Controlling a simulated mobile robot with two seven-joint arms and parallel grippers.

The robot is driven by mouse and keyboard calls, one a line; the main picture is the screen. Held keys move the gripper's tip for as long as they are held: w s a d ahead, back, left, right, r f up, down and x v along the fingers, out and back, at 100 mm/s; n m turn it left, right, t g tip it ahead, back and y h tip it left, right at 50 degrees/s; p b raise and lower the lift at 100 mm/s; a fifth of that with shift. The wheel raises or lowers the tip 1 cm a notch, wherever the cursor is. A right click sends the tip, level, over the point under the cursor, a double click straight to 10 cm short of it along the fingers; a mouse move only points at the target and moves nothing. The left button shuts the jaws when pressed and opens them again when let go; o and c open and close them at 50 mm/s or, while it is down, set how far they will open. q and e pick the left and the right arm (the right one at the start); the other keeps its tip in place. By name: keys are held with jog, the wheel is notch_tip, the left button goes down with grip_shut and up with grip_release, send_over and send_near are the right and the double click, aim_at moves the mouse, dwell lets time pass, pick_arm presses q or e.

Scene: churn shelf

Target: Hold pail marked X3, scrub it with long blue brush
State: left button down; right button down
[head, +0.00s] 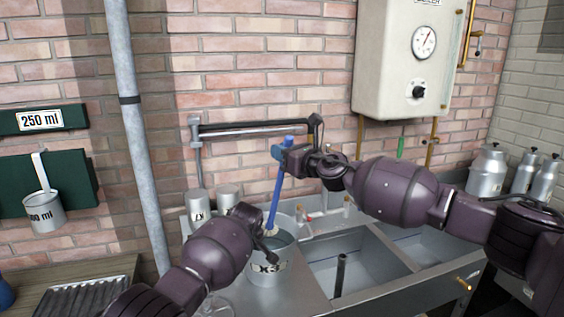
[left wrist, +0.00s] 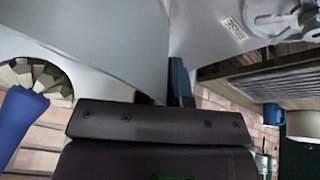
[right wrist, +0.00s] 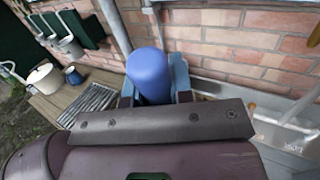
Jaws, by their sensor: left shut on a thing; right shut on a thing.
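The pail marked X3 (head: 268,272) is a grey metal pail standing upright on the steel counter left of the sinks. My left gripper (head: 268,240) is shut on its near left rim; the fingertips are partly hidden. The pail's grey wall fills much of the left wrist view (left wrist: 110,50). My right gripper (head: 290,152) is shut on the upper end of the long blue brush (head: 275,195), above the pail. The brush slants down, with its pale bristles at the pail's mouth; bristles also show in the left wrist view (left wrist: 40,75). The handle's blue end fills the right wrist view's middle (right wrist: 150,75).
Two grey cans (head: 197,207) stand behind the pail. The sink basins (head: 350,265) and a tap (head: 320,213) are to the right. A white boiler (head: 408,60) hangs above. A vertical pipe (head: 135,130) and a slatted rack (head: 85,298) are at left.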

pick_arm(q)
jog(key=shift+r, duration=0.1)
pick_arm(e)
jog(key=shift+r, duration=2.85)
pick_arm(q)
jog(key=c, duration=1.1)
grip_release()
